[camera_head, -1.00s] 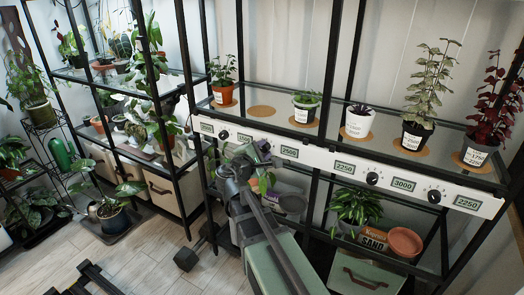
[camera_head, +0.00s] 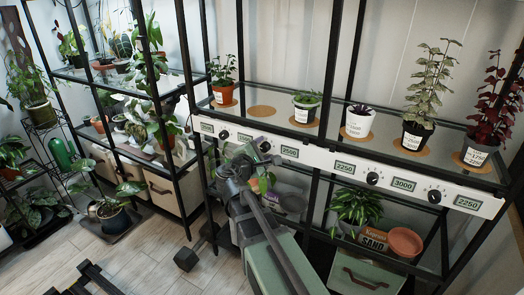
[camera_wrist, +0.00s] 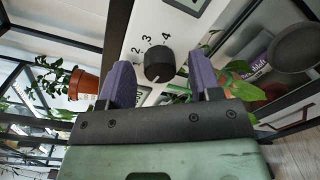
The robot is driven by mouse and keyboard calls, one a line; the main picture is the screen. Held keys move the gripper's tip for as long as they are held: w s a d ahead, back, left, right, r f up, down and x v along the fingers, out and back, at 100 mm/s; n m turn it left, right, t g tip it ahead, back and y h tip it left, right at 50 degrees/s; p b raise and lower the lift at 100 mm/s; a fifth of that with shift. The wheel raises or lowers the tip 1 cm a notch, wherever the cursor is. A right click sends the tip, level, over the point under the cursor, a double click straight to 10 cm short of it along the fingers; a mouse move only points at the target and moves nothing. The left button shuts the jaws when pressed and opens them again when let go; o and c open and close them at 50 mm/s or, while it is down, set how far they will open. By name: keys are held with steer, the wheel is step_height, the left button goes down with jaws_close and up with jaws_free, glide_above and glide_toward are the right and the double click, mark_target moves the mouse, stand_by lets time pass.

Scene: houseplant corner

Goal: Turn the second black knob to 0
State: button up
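In the wrist view, a round black knob (camera_wrist: 159,64) sits on a white panel with the numbers 2, 3 and 4 printed beside it. The two purple fingers of my gripper (camera_wrist: 161,82) are open, one on each side of the knob, with a visible gap to each. In the head view, my gripper (camera_head: 262,147) is at the white panel (camera_head: 320,160), between the first black knob (camera_head: 224,134) and the third (camera_head: 372,178).
Another knob (camera_head: 434,196) and several green displays line the panel. Potted plants stand on the glass shelf (camera_head: 330,131) above it. Black rack posts (camera_head: 330,100) rise near the arm. A leafy plant (camera_head: 355,208) and a terracotta bowl (camera_head: 405,241) are below, to the right.

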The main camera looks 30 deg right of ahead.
steer(key=v, duration=1)
steer(key=shift+s+a, duration=0.25)
steer(key=shift+a, duration=0.05)
